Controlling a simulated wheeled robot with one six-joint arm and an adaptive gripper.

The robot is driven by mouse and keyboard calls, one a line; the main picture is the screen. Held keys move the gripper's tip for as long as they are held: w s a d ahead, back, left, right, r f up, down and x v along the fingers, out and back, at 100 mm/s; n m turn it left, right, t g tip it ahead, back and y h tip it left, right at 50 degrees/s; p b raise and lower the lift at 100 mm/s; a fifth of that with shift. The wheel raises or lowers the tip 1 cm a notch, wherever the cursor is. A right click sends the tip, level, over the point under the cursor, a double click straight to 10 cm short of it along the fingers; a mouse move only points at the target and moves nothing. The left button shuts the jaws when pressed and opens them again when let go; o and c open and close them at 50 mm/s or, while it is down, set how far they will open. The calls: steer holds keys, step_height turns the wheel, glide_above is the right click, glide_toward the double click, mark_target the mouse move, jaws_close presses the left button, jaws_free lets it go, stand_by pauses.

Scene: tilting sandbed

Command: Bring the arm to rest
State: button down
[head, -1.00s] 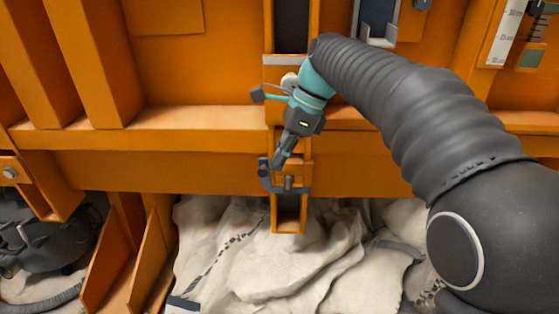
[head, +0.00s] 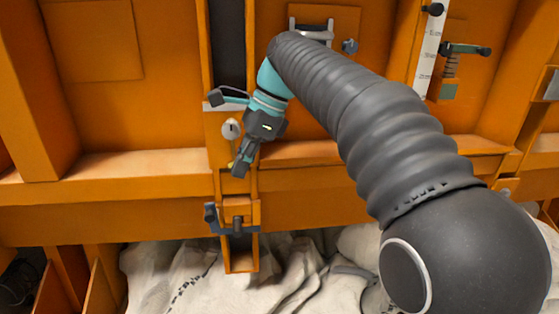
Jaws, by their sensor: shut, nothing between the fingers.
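My gripper (head: 239,170) hangs at the end of my arm in the head view, pointing down and slightly left. Its fingers are shut with nothing between them. It is in front of the orange wall's upright channel, above a dark clamp-like fitting (head: 232,220) on the horizontal beam, and appears apart from it. My arm, in a dark ribbed sleeve, reaches in from the lower right.
An orange steel wall (head: 95,95) with ribs and a horizontal beam (head: 120,170) fills the view. Pale crumpled sheeting (head: 185,270) lies below. At the upper right are a white scale (head: 430,45) and a spring fitting with a dark-ended bar (head: 465,49).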

steer(key=s+d+f+n+t+h, duration=0.5)
steer(key=s+d+f+n, duration=0.8)
steer(key=s+d+f, duration=0.9)
steer(key=shift+s+d+f+n, duration=0.15)
steer(key=shift+s+d+n, duration=0.25)
steer(key=shift+s+d, duration=0.45)
